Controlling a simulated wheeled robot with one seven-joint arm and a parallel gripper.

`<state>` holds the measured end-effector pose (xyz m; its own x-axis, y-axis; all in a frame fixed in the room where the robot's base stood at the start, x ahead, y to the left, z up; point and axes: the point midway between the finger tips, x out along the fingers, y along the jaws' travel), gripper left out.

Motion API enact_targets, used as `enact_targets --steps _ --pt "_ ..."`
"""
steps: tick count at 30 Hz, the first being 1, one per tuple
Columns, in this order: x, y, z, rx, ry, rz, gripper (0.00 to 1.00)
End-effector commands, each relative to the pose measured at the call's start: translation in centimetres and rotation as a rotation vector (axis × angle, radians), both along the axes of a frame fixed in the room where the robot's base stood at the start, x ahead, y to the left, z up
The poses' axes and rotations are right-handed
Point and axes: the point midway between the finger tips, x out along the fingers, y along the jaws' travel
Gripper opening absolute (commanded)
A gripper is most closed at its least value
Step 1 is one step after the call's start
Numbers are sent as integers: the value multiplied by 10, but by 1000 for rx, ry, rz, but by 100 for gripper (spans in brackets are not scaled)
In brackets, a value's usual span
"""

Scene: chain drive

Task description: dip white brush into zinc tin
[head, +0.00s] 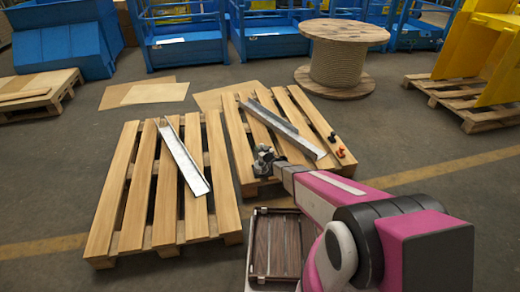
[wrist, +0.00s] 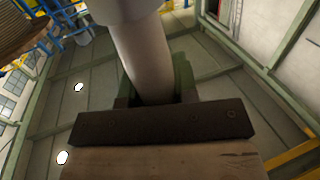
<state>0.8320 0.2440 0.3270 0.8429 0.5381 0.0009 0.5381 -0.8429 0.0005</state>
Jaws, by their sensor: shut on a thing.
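My gripper (head: 265,160) is small and dark in the head view, at the near left corner of the right pallet. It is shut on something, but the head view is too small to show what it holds. In the wrist view a pale grey cylinder (wrist: 142,55) rises behind a dark bar (wrist: 160,122) with screws. A wooden surface (wrist: 160,163) fills the bottom edge below the bar. I cannot tell whether any of these is the held thing. I cannot make out a white brush or a zinc tin in either view.
Metal channels lie on the left pallet (head: 106,190) and right pallet (head: 236,150). Small red and black pieces (head: 340,152) sit on the right pallet's right side. A cable spool (head: 340,60) stands behind, with blue bins (head: 180,50) at the back. Open floor (head: 420,150) lies to the right.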

Motion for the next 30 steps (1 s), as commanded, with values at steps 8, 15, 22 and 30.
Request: enact_targets --steps 8,15,22,30 --pt "-1 0 13 0 0 0 4" --pt "-1 0 30 0 0 0 4" --pt "-1 0 46 0 0 0 4" --pt "-1 0 64 0 0 1 4"
